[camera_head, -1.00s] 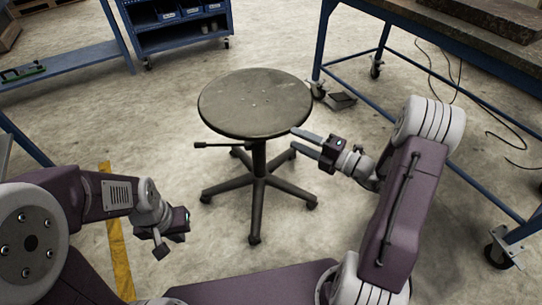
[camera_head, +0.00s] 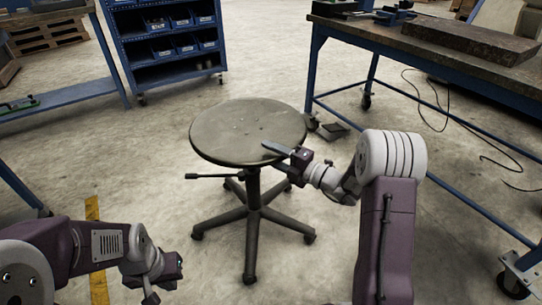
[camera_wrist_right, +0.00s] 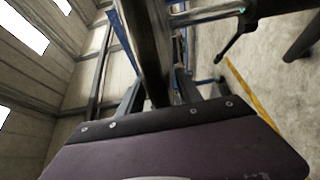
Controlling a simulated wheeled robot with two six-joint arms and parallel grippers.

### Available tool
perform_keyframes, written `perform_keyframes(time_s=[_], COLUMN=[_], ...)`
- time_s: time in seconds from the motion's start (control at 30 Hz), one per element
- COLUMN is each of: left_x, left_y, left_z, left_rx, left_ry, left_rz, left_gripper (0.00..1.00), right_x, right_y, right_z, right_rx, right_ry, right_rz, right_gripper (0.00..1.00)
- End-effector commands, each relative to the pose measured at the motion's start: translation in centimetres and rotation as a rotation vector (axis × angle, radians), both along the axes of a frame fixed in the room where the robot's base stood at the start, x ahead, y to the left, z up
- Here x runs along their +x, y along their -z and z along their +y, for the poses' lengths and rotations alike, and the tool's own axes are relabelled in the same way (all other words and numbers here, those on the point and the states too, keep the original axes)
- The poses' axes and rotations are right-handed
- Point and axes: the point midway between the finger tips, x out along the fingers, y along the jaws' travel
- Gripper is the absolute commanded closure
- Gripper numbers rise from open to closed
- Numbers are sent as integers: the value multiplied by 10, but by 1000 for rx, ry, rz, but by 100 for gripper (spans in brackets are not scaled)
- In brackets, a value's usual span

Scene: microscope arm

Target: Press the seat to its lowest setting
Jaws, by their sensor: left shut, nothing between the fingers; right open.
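The stool's round, dark seat (camera_head: 235,128) stands on a central post (camera_head: 253,190) with a wheeled star base. A height lever (camera_head: 208,176) sticks out to the left under the seat; a lever also shows in the right wrist view (camera_wrist_right: 232,38). My right gripper (camera_head: 272,157) is open at the seat's front right rim. One finger lies over the seat's top; the other is lower, by the underside. In the right wrist view the seat's edge (camera_wrist_right: 150,50) runs between the fingers; contact cannot be told. My left gripper (camera_head: 168,284) is shut and empty, low at the left.
A blue-framed workbench (camera_head: 440,50) stands at the right, with cables on the floor below. A blue shelf with bins (camera_head: 170,45) stands at the back left. The floor around the stool is mostly clear.

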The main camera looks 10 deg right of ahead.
Motion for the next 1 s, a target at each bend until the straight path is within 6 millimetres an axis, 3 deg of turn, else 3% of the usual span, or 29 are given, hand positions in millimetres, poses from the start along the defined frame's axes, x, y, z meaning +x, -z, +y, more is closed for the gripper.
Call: perform_keyframes(time_s=[0.03,0.2,1.0], left_x=[0,0,0], left_y=[0,0,0], left_z=[0,0,0], left_rx=[0,0,0], left_ry=[0,0,0], left_rz=[0,0,0], left_gripper=[100,100,100], right_x=[0,0,-1], right_y=[0,0,1], right_z=[0,0,0], right_rx=[0,-1,-1], right_ry=[0,0,-2], right_rz=[0,1,1], right_gripper=[58,100,100])
